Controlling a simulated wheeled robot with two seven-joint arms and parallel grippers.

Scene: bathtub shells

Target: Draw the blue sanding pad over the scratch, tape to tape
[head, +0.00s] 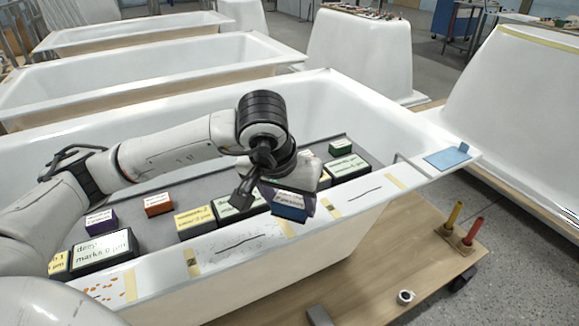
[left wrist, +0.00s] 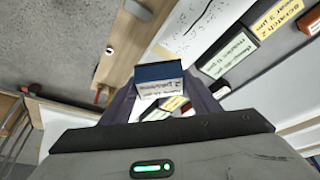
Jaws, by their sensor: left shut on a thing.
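The blue sanding pad (head: 290,212) is a block with a white printed label. My left gripper (head: 278,192) is shut on it, and the pad also shows between the fingers in the left wrist view (left wrist: 158,72). It is over the near tub rim (head: 262,243), close to a tape strip; I cannot tell whether it touches the rim. One dark scratch (head: 237,244) lies left of the pad, between two yellow tape strips, left (head: 191,262) and right (head: 286,228). Another scratch (head: 366,193) lies to the right, between tapes (head: 331,207) and (head: 395,181). My right gripper is not in view.
Labelled blocks, including yellow (head: 195,220), orange (head: 158,203), purple (head: 100,220) and green (head: 341,145), sit on a grey tray inside the tub. A blue cloth (head: 447,159) lies on the right rim corner. Red and yellow handles (head: 463,226) stand on the wooden platform.

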